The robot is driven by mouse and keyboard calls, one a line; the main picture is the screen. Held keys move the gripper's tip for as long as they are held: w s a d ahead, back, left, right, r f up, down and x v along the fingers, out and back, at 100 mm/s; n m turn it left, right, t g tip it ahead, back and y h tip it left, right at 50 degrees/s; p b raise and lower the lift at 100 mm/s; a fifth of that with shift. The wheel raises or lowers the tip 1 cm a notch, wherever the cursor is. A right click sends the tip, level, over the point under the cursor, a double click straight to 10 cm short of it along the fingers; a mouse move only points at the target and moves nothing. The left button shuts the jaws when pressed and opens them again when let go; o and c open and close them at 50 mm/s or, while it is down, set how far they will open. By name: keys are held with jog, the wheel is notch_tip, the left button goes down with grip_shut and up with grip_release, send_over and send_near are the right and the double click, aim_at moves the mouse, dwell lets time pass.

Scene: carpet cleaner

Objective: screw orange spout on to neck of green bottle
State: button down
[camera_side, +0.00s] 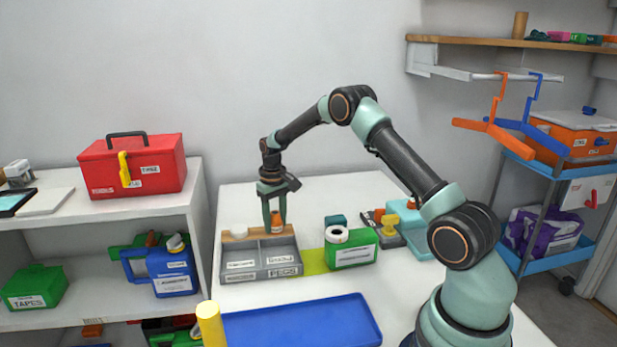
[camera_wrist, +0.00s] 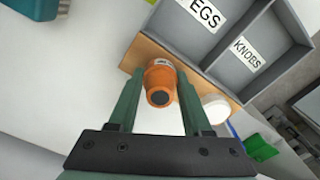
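The orange spout (camera_side: 277,222) stands on a wooden strip behind the grey tray. In the wrist view the orange spout (camera_wrist: 160,82) is seen from above, with a dark opening in its top. My gripper (camera_side: 274,214) points down at it. In the wrist view the fingers of my gripper (camera_wrist: 160,72) stand on both sides of the spout, with a thin gap showing; a firm grip cannot be seen. The green bottle (camera_side: 352,254) stands to the right of the tray on a yellow-green mat, with a white ring-shaped neck (camera_side: 337,235) on top.
The grey tray (camera_side: 261,264) has labelled compartments. A white round cap (camera_wrist: 215,108) sits on the wooden strip (camera_wrist: 188,66) beside the spout. A blue tray (camera_side: 300,322) lies in front. Small tools and a teal box (camera_side: 424,243) are to the right of the bottle.

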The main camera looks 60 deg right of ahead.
aim_at(275, 212)
jog(key=shift+r, duration=0.7)
dwell(0.6)
jog(key=shift+r, duration=1)
jog(key=shift+r, duration=0.1)
jog(key=shift+r, duration=0.3)
notch_tip(275, 212, up, 4)
jog(key=shift+w+r, duration=0.1)
jog(key=shift+r, duration=0.1)
jog(key=s+r, duration=0.3)
jog(key=s, duration=0.6)
jog(key=s+r, duration=0.3)
jog(key=s, duration=0.7)
jog(key=shift+r, duration=0.25)
jog(key=shift+d+f, duration=0.1)
jog(key=shift+f, duration=0.05)
jog(key=shift+n, duration=0.3)
jog(key=shift+f, duration=2.8)
jog(key=shift+f, duration=1.2)
